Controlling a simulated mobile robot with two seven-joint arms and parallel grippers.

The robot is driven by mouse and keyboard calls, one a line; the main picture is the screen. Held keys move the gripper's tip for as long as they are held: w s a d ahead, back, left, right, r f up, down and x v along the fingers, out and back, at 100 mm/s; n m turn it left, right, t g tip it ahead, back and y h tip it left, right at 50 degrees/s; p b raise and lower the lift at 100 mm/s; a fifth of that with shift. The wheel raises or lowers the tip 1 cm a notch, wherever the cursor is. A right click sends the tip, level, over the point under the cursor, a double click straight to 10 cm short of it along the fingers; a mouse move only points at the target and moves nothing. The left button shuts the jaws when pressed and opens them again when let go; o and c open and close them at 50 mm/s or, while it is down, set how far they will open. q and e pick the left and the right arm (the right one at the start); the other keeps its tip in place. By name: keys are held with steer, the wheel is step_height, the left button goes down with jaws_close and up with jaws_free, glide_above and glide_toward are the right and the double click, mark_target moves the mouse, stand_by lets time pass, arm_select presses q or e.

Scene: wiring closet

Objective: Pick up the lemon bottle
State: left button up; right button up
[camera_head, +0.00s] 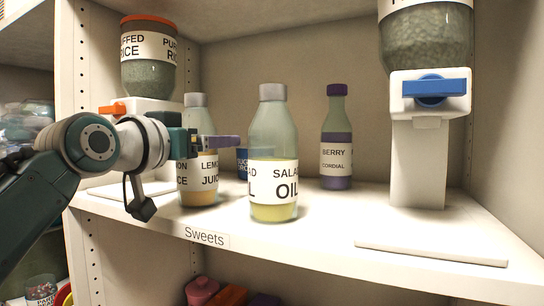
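The lemon juice bottle (200,195) stands upright on the white shelf, left of the salad oil bottle (272,190). My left gripper (222,143) reaches in from the left, in front of the bottle at about neck height. The gripper hides part of the bottle's upper body. One purple-grey finger points right; the other finger is not clearly seen, so I cannot tell the opening or whether it touches the bottle. My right gripper is not in view.
A berry cordial bottle (336,150) stands farther back. A blue labelled container (242,163) is partly hidden behind the oil bottle. A rice dispenser (148,65) stands at left, another dispenser (430,85) at right. The shelf (335,215) is clear at front centre.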

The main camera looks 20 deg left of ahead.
arm_select(q)
jaws_close()
stand_by(0.5)
steer(key=shift+r, duration=0.1)
